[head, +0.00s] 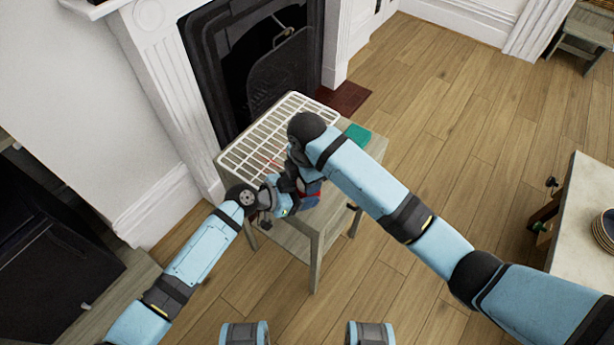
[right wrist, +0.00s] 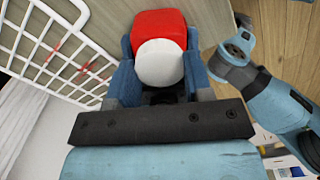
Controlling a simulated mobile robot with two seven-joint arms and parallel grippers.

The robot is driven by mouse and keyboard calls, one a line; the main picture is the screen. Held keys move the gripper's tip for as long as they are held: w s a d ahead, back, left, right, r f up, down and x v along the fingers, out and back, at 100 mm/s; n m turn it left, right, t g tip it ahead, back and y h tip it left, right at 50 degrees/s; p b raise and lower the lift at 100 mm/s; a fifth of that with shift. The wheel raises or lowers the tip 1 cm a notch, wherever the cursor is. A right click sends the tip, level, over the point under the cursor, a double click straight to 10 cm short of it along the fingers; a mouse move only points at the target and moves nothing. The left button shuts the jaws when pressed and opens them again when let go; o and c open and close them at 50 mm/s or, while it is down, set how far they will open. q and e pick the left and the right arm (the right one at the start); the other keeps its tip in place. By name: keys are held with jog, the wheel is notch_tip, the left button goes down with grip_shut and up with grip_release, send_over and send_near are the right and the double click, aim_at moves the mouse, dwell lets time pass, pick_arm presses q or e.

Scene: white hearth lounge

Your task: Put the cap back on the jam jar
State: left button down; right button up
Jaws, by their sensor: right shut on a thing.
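My right gripper (head: 308,193) reaches down over a small grey wooden table (head: 318,228). In the right wrist view its blue fingers (right wrist: 160,75) are closed around a red thing (right wrist: 160,22) with a round white face (right wrist: 160,64). I cannot tell whether this is the jam jar, its cap or both together. My left gripper (head: 283,208) is close beside the right one, on its left, above the table's near edge. Its fingers are too small and overlapped to show whether they are open or hold anything. No other jar or cap can be made out.
A white wire rack (head: 262,122) with thin red marks lies on the table's far left part. A green item (head: 357,135) lies at the table's far right corner. A fireplace (head: 255,55) stands behind. A pale-topped table (head: 585,215) is at right. Open wooden floor lies between.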

jog(key=m, duration=0.2)
jog(key=shift+m, duration=0.4)
jog(key=o, duration=1)
jog(key=shift+r, duration=2.3)
notch_tip(320, 180, up, 4)
jog(key=n, duration=0.3)
jog(key=shift+f+n, duration=0.25)
jog(key=shift+n, duration=0.05)
